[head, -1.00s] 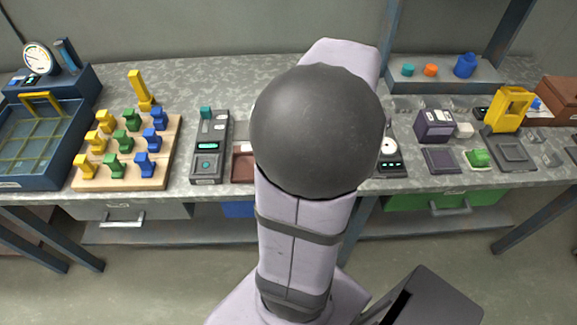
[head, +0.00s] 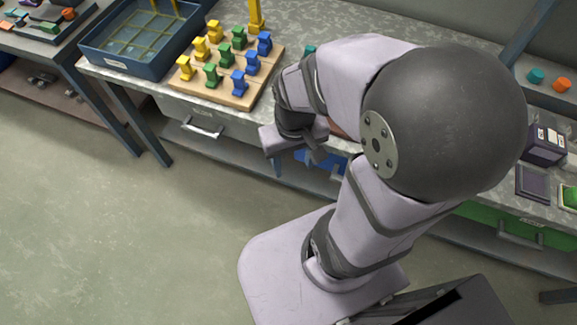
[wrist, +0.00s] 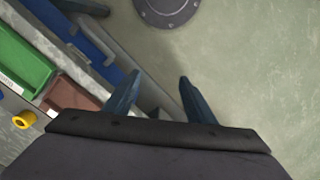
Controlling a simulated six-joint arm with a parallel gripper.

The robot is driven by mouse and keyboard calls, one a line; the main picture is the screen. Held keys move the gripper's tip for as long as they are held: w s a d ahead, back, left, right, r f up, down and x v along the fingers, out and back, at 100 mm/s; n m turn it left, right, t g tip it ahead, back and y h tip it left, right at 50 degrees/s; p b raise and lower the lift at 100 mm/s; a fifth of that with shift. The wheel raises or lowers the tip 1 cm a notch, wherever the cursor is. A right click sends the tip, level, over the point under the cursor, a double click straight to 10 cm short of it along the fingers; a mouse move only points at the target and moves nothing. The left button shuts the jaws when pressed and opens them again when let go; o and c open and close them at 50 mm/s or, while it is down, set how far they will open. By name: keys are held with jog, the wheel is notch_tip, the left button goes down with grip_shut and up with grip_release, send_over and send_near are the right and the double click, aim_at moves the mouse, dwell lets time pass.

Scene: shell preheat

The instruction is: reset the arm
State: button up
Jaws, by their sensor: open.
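My gripper shows in the wrist view (wrist: 158,98) with its two blue-grey fingers apart and nothing between them. Pale floor and a grey edge lie beyond the fingers. In the head view my arm is folded, and its wrist end hangs in front of the bench edge, right of the wooden peg board (head: 232,93). The fingertips cannot be made out clearly there. The dark round joint of my arm hides the middle of the bench.
The bench carries a blue tray (head: 88,52) and the board with yellow, green and blue pieces. A purple-black box (head: 545,145) stands at the right. A drawer handle (head: 202,130) juts below the bench front. The floor (head: 110,230) at the left is clear.

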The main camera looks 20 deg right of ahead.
jog(key=shift+s+a+f+n, duration=0.1)
jog(key=shift+s+a+n, duration=0.15)
jog(key=shift+a, duration=0.2)
jog(key=shift+s+a+f+n, duration=0.1)
jog(key=shift+s+a+n, duration=0.15)
jog(key=shift+a, duration=0.15)
jog(key=shift+w+r, duration=0.1)
notch_tip(320, 180, up, 4)
jog(key=r+p, duration=0.1)
jog(key=p, duration=0.4)
notch_tip(320, 180, down, 16)
jog(key=b, duration=1.5)
jog(key=shift+b, duration=0.35)
jog(key=shift+r, duration=0.1)
